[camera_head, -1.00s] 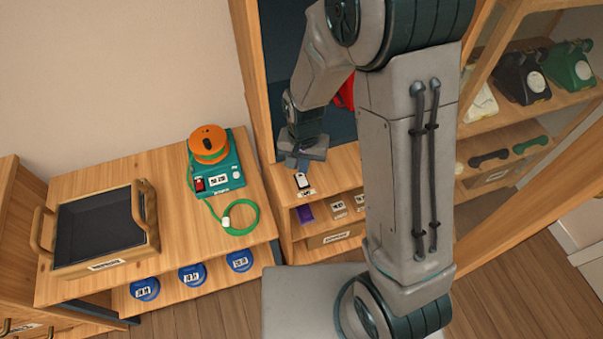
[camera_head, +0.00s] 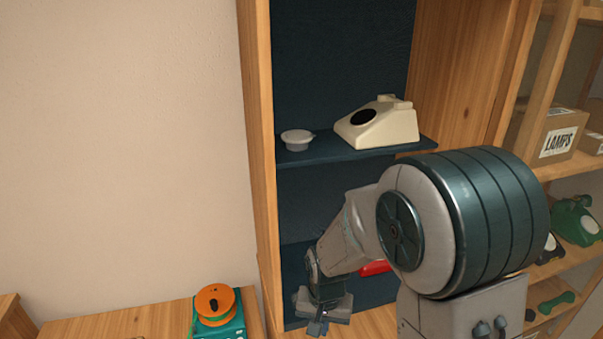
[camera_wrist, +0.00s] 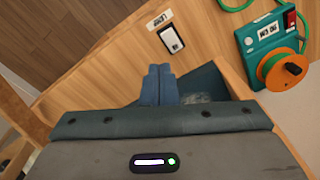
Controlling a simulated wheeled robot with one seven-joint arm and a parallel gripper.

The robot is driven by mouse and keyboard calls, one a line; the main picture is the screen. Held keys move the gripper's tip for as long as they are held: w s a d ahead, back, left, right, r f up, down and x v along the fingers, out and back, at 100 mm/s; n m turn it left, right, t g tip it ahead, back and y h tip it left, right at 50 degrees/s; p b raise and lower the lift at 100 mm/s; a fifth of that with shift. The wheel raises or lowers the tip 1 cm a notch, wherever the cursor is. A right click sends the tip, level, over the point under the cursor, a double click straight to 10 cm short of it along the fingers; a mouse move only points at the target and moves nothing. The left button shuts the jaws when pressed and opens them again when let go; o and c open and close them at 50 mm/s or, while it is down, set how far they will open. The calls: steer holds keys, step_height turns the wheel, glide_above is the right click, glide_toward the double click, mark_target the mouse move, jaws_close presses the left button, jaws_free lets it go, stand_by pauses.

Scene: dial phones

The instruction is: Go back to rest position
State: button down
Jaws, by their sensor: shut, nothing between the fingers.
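My gripper (camera_head: 318,326) is low in front of the dark-backed cabinet in the head view, pointing down. In the wrist view my gripper's two blue-grey fingers (camera_wrist: 158,84) are pressed together with nothing between them. The fingers are above the wooden surface, close to a small white-and-black switch (camera_wrist: 172,39) with a label beside it. My arm fills the lower right of the head view and hides part of the lower cabinet.
A cream dial phone (camera_head: 379,125) and a small pale round dish (camera_head: 297,140) sit on the dark shelf (camera_head: 330,152). A red object (camera_head: 375,268) is partly hidden behind my arm. A teal device with an orange spool (camera_head: 215,304) stands at lower left. A LAMPS box (camera_head: 556,137) is at right.

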steer(key=s+d+r+n+t, duration=0.1)
steer(key=s+d+r, duration=0.4)
steer(key=r, duration=0.3)
steer(key=s+d+r+n+t, duration=0.1)
steer(key=s+d+r+t, duration=0.1)
steer(key=s+d+r, duration=0.3)
step_height(320, 180, up, 4)
steer(key=shift+s+d+f, duration=0.1)
steer(key=shift+s+d, duration=0.05)
steer(key=shift+s, duration=1.05)
